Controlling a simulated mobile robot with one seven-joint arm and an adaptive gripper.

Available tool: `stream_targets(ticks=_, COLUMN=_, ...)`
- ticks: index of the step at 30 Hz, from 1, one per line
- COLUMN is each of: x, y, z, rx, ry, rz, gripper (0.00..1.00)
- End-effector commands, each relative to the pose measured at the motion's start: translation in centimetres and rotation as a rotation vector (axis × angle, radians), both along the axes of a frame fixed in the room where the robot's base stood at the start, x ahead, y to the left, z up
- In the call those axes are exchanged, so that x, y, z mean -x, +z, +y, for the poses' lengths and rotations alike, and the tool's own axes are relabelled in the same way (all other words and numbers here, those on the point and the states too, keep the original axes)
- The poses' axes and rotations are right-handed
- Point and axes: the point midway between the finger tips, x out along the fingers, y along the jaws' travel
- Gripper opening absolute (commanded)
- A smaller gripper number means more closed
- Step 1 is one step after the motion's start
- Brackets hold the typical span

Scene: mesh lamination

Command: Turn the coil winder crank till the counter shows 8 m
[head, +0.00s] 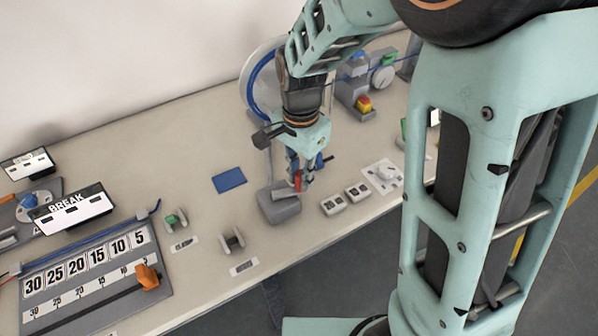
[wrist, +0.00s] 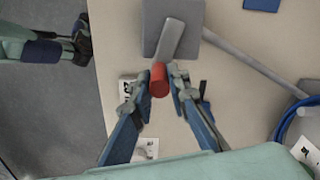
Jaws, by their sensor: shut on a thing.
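The crank's red handle (head: 297,181) is between the fingers of my gripper (head: 303,172), which points down at it. In the wrist view my gripper (wrist: 161,84) has its fingertips on both sides of the red handle (wrist: 159,76). The grey crank arm (wrist: 168,40) runs from the handle back over a grey box-shaped base (wrist: 153,24). In the head view this base (head: 279,208) stands near the table's front edge. The winder reel (head: 247,90) with blue cable is behind, partly hidden by my arm. I cannot make out a counter reading.
A blue pad (head: 229,180) lies left of the base. White switch blocks (head: 333,204) and a dial plate (head: 382,177) are to its right. A box with a red-yellow button (head: 364,104) stands behind. A board numbered 30 to 5 (head: 92,270) and a BREAK sign (head: 70,210) are at left.

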Motion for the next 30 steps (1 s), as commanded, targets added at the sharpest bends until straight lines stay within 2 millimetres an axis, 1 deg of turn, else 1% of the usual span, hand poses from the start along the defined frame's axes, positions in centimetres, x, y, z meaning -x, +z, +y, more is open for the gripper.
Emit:
stream_targets(ticks=6, x=0.13, y=0.09, z=-0.03, rx=-0.001, ry=-0.032, rz=-0.001, gripper=0.00)
stream_targets(ticks=17, x=0.15, y=0.08, z=-0.02, rx=-0.001, ry=-0.034, rz=-0.001, gripper=0.00)
stream_targets(ticks=18, x=0.16, y=0.08, z=-0.01, rx=-0.001, ry=-0.034, rz=-0.001, gripper=0.18)
stream_targets(ticks=22, x=0.16, y=0.06, z=-0.02, rx=-0.001, ry=-0.034, rz=-0.001, gripper=0.32)
stream_targets(ticks=30, x=0.18, y=0.06, z=-0.02, rx=0.000, ry=-0.033, rz=0.000, gripper=0.33)
